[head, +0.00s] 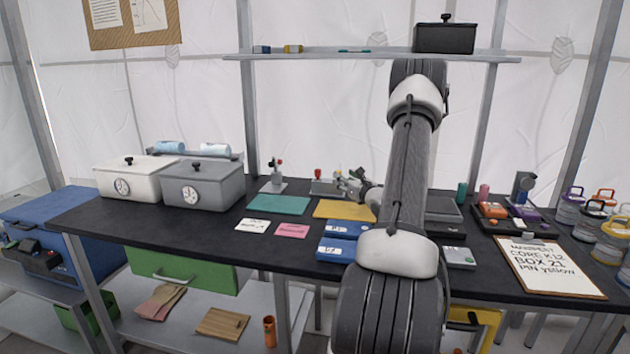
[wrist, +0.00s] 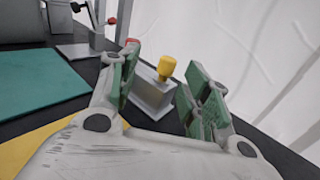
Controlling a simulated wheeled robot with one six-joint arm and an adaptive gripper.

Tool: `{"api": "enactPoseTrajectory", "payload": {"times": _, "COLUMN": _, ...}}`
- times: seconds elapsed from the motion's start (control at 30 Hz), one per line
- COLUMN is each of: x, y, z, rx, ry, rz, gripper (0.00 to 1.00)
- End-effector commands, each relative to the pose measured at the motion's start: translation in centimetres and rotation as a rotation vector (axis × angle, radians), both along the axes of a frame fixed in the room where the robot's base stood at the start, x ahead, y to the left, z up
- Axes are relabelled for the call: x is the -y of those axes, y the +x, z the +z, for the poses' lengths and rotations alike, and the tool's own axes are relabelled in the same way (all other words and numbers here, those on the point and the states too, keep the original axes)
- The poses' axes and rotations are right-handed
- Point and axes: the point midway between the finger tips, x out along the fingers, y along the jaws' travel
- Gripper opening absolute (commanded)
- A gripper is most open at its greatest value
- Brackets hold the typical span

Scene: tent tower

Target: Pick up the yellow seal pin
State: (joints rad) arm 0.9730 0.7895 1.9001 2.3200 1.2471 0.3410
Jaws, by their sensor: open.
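The yellow seal pin (wrist: 166,70) stands upright in a grey block (wrist: 153,93) in the wrist view. My gripper (wrist: 162,63) is open, with one green-padded finger on each side of the pin in that picture. No contact shows, and I cannot tell the remaining depth between fingers and pin. A red top (wrist: 132,42) shows partly behind the left finger. In the head view my gripper (head: 353,186) is over the back of the table, beside the grey block (head: 325,188) with a red pin (head: 318,174). The yellow pin is not visible there, apparently hidden by my gripper.
A teal mat (head: 278,204) and a yellow mat (head: 343,210) lie on the dark table (head: 180,228). A device with a red knob (head: 278,178) stands left of the block. A shelf (head: 340,55) hangs above. A clipboard (head: 552,268) reading "PIN YELLOW" lies right.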

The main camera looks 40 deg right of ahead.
Motion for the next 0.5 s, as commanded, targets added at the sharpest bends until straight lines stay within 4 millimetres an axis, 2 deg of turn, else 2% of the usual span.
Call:
{"api": "enactPoseTrajectory", "payload": {"times": 0.03, "x": 0.9, "y": -0.1, "z": -0.4, "rx": 0.005, "ry": 0.011, "rz": -0.023, "gripper": 0.48}}
{"api": "enactPoseTrajectory", "payload": {"times": 0.1, "x": 1.5, "y": 0.4, "z": -0.6, "rx": 0.009, "ry": 0.018, "rz": -0.034, "gripper": 0.48}}
{"api": "enactPoseTrajectory", "payload": {"times": 0.5, "x": 3.1, "y": 5.8, "z": -0.6, "rx": 0.009, "ry": 0.014, "rz": -0.03, "gripper": 0.48}}
